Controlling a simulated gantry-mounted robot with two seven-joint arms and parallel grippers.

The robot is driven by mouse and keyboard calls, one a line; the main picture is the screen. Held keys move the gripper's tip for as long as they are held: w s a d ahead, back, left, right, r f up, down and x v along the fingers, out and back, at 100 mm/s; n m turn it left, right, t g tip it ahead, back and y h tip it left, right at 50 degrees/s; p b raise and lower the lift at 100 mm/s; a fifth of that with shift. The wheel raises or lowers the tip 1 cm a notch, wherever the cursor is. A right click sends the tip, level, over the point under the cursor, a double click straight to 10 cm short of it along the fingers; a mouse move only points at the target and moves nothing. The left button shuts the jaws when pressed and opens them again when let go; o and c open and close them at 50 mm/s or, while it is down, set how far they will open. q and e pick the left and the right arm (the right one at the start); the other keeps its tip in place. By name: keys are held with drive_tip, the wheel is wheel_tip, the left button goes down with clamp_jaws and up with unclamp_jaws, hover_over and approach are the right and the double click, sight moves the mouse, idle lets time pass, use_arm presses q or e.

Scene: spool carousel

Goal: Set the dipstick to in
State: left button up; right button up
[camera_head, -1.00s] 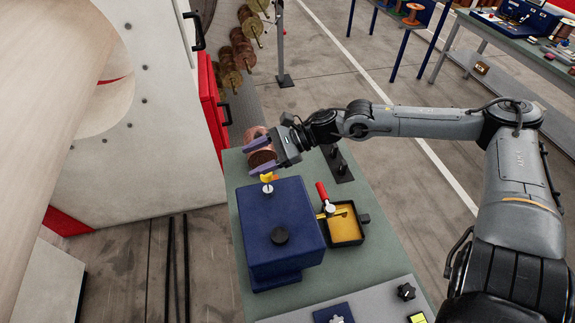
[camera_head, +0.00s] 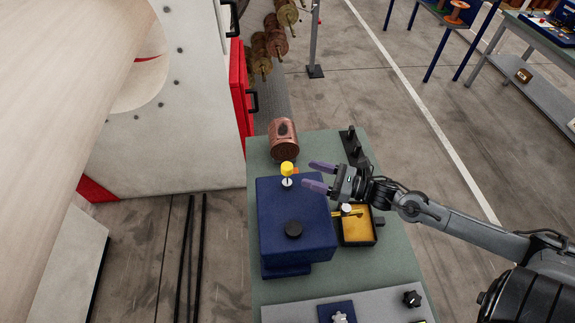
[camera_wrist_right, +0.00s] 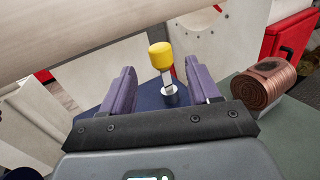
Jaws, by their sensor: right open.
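The dipstick (camera_head: 287,169) has a yellow knob and stands up out of a pale collar on top of the blue box (camera_head: 285,212), near its far edge. A pale length of stem shows between knob and collar. My right gripper (camera_head: 312,174) is open and empty, just right of the dipstick, with its purple fingers pointing left toward it. In the right wrist view the dipstick (camera_wrist_right: 160,56) appears ahead, between the two open fingers (camera_wrist_right: 161,88) and apart from both. My left gripper is not in view.
A copper spool (camera_head: 284,140) lies beyond the blue box on the green table (camera_head: 385,188). A black tray (camera_head: 372,242) with a yellow inside sits right of the box, partly under my gripper. A dark stand (camera_head: 353,145) is at the back right.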

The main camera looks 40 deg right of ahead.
sight(287, 166)
drive_tip(key=shift+p+x, duration=0.8)
drive_tip(key=shift+x, duration=3.45)
drive_tip(key=shift+c, duration=0.2)
clamp_jaws()
drive_tip(key=shift+f, duration=0.15)
